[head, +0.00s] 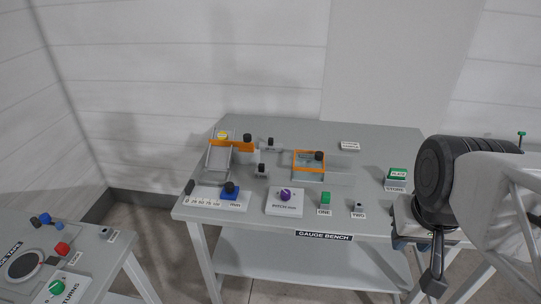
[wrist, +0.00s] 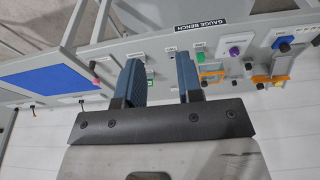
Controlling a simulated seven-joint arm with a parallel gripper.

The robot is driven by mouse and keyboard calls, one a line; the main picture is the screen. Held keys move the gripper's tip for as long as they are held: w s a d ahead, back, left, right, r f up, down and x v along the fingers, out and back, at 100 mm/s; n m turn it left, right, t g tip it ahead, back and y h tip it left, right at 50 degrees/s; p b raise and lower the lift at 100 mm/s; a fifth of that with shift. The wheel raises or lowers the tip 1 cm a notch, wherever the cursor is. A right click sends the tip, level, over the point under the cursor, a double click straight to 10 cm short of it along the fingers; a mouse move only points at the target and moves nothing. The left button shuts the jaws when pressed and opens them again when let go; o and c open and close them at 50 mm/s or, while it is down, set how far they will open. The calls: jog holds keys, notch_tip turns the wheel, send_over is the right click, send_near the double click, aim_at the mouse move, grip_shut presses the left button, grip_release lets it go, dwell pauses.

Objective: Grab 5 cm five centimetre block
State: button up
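My gripper (wrist: 161,80) is open in the wrist view, its two blue fingers apart with nothing held between them. In the head view my gripper (head: 433,276) hangs at the right front of the gauge bench (head: 385,145), clear of the small parts on it. No part can be read as a five centimetre block, so I cannot tell which one it is. Small block-like parts on the bench include a green piece (head: 325,197) by the ONE label and a dark-topped grey piece (head: 358,206) by the TWO label.
A second table (head: 95,240) stands lower left.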

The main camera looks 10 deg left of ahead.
jog(key=o, duration=0.3)
jog(key=w+a+f+n+t+h, duration=0.2)
jog(key=w+n, duration=0.4)
jog(key=w, duration=0.3)
jog(key=w+a+f+n+t+h, duration=0.1)
jog(key=w+a+n+h, duration=0.1)
jog(key=w+n, duration=0.5)
jog(key=w+a+f+n+t+h, duration=0.2)
jog(key=w+n, duration=0.2)
jog(key=w, duration=0.7)
jog(key=n+t+y, duration=0.6)
jog(key=n, duration=1.3)
send_near(262, 171)
jog(key=w, duration=0.1)
jog(key=w+r, duration=0.1)
jog(key=w, duration=0.1)
jog(key=shift+a, duration=0.1)
